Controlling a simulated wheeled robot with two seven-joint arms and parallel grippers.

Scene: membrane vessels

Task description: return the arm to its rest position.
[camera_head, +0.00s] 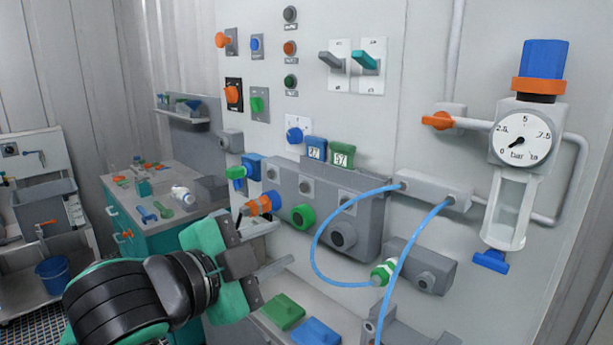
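My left arm comes in from the lower left, black with a green wrist. My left gripper (270,248) is in front of the wall panel, its two grey fingers spread apart with a gap between them. I see nothing held between the fingers. An orange and blue connector (263,204) is just beyond the upper finger; I cannot tell whether they touch. My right gripper is not in view.
The grey manifold block (372,205) with ports is close to the gripper. Blue hoses (322,262) loop out from the panel. A pressure gauge (523,138) is at right. A teal cabinet (158,240) with small parts stands at left, a blue bucket (54,275) beyond.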

